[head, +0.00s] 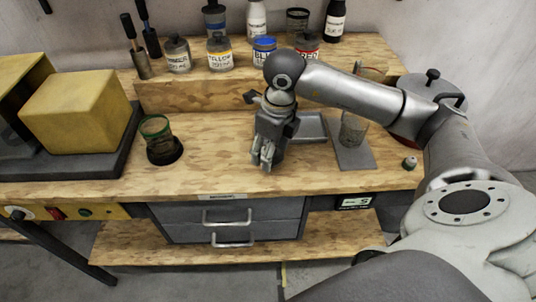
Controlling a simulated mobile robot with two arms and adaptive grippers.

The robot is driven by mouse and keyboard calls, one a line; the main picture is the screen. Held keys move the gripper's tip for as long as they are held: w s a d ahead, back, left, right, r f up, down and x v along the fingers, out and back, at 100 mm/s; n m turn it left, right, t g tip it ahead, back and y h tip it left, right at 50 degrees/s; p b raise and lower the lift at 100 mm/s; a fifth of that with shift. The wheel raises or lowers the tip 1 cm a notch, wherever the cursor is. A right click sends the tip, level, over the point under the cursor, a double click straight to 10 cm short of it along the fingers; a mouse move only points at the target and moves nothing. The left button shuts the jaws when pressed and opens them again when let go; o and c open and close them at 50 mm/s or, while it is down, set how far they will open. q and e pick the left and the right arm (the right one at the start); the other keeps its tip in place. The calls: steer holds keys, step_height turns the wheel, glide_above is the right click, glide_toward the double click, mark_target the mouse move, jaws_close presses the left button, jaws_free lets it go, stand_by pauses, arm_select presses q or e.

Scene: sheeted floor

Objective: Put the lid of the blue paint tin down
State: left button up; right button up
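The blue paint tin (264,55) stands on the raised back shelf between the yellow and red tins. Its top shows bright blue, with no dark knobbed lid like the one on the yellow tin. I cannot make out the tin's lid anywhere; if it is at my gripper, it is hidden. My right gripper (263,165) points down over the front middle of the bench, left of a grey square tray. Its fingers look close together, but I cannot tell whether they are shut or hold anything. My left gripper is not in view.
The yellow tin (219,55) and red tin (307,46) flank the blue one. A green-rimmed glass (158,138) stands left, a grey tray (312,127) and a glass beaker (353,130) right. Bare wood (215,150) lies left of my gripper.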

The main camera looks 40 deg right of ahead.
steer(key=shift+w+f, duration=0.35)
steer(key=shift+f, duration=0.1)
step_height(320, 180, down, 3)
steer(key=shift+w+f+p, duration=0.15)
steer(key=shift+f+p, duration=0.05)
steer(key=shift+p, duration=0.15)
steer(key=shift+d, duration=0.1)
steer(key=shift+f, duration=0.2)
steer(key=o, duration=0.8)
steer(key=shift+r, duration=0.1)
